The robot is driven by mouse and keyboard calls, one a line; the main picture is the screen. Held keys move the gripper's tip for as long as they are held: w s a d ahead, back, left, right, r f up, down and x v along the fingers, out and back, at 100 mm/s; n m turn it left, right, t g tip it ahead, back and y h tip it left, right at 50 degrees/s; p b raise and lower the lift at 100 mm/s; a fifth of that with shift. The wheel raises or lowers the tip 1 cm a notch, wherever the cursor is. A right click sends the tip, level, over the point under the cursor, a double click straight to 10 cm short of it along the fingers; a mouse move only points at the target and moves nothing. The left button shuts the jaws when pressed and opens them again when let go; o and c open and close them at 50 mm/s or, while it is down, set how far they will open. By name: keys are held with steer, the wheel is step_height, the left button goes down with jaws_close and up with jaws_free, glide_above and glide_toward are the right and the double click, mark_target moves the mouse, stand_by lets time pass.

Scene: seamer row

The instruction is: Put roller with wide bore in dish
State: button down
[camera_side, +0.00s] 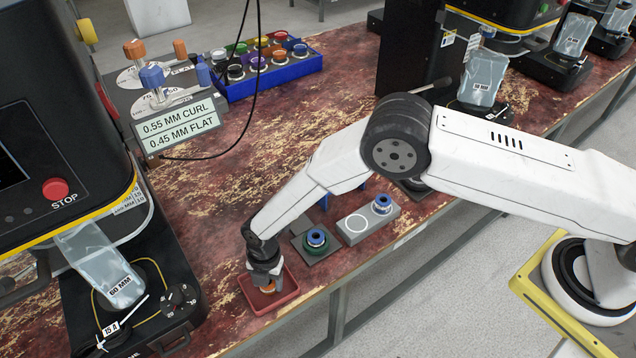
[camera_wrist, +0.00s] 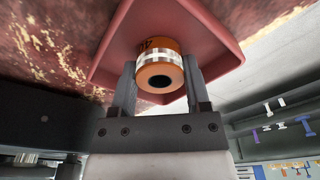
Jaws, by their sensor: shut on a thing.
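An orange roller with a silver band and a dark bore (camera_wrist: 161,67) is between the fingers of my gripper (camera_wrist: 160,88), which is shut on it. In the side view the orange roller (camera_side: 267,287) shows under my gripper (camera_side: 265,276), within the red dish (camera_side: 287,297). The dish (camera_wrist: 107,62) is behind the roller in the wrist view. Whether the roller touches the dish floor I cannot tell. My gripper hides part of the roller and the dish in the side view.
A blue and green roller (camera_side: 316,238) stands on a dark block right of the dish. Another blue roller (camera_side: 382,203) stands on a grey block (camera_side: 357,224) with a white ring. A blue rack (camera_side: 282,74) holds several colored rollers. A black machine (camera_side: 62,115) stands at left.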

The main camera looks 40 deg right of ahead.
steer(key=shift+c, duration=0.3)
jaws_free()
steer(key=shift+r, duration=0.1)
step_height(320, 180, up, 12)
steer(key=w+d, duration=0.1)
stand_by(0.5)
stand_by(0.3)
steer(key=shift+d, duration=0.1)
